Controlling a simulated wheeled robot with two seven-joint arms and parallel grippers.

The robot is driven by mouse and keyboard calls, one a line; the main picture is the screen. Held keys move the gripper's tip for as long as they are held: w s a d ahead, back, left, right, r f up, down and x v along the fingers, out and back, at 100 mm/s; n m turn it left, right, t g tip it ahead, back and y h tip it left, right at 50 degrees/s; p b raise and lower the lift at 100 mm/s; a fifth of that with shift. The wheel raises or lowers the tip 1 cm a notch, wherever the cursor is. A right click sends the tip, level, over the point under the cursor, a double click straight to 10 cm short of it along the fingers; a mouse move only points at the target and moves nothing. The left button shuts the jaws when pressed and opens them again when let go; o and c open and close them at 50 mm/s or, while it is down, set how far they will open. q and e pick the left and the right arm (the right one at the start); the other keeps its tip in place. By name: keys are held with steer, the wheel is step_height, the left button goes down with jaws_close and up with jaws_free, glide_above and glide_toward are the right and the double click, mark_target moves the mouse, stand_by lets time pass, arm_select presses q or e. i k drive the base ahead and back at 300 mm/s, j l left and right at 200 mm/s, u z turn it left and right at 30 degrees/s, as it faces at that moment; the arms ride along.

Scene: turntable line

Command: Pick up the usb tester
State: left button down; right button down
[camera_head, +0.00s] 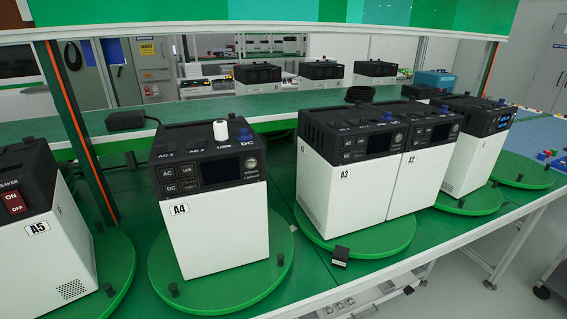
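Neither my left nor my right gripper shows in the head view.
Box A2 (410,177) adjoins A3, and box A5 (45,240) is at the left. An upright post (75,135) stands between A5 and A4. A black adapter (125,120) lies behind.

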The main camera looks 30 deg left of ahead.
mark_target(221, 129)
steer(key=u, duration=1.3)
